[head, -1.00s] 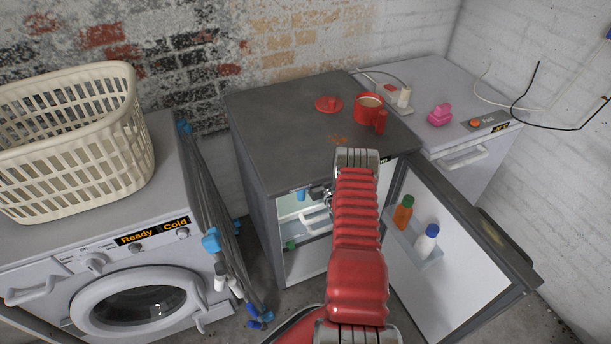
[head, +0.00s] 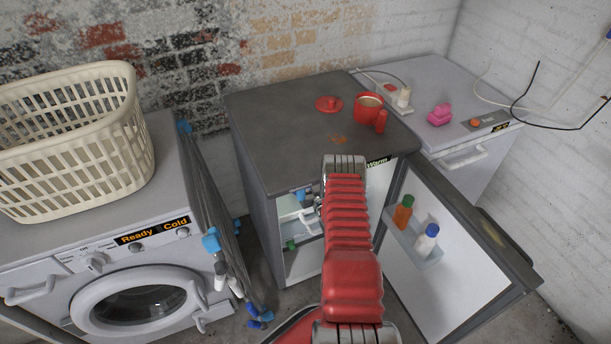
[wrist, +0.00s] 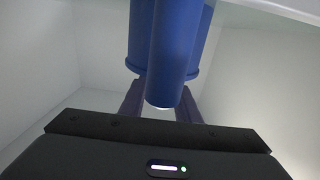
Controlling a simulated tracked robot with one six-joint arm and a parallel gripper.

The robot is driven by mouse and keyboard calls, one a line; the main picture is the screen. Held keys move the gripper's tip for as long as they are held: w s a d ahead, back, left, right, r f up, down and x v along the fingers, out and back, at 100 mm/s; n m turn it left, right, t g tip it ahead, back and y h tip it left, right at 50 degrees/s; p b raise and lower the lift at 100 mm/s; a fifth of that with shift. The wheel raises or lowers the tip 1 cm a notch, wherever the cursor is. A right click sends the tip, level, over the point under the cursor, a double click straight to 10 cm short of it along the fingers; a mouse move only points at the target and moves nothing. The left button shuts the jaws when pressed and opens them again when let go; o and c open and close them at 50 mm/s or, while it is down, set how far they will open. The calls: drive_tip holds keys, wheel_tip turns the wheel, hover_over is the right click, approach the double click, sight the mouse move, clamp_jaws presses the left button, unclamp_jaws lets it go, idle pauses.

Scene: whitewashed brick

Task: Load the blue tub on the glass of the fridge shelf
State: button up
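In the wrist view, the blue tub (wrist: 178,42) fills the top middle. The dark fingers of my gripper (wrist: 160,100) lie on both sides of its near, rounded blue part and appear closed on it. Pale fridge walls surround the tub. A pale glassy edge (wrist: 285,9), seemingly the shelf, crosses the top right, so I cannot tell whether the tub touches it. In the head view the fridge (head: 262,170) stands open, and my red arm reaches into it, hiding the gripper and most of the interior. Part of a pale shelf (head: 290,208) shows left of the arm.
The open fridge door (head: 440,285) stands to the right, with an orange bottle (head: 403,212) and a white bottle (head: 426,243) on its rack. A red mug (head: 368,106) and a red lid (head: 329,103) are on the fridge top. A washing machine (head: 140,260) with a basket is at left.

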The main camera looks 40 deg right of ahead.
drive_tip(key=shift+o, duration=0.9)
drive_tip(key=v, duration=1.2)
drive_tip(key=shift+r, duration=0.1)
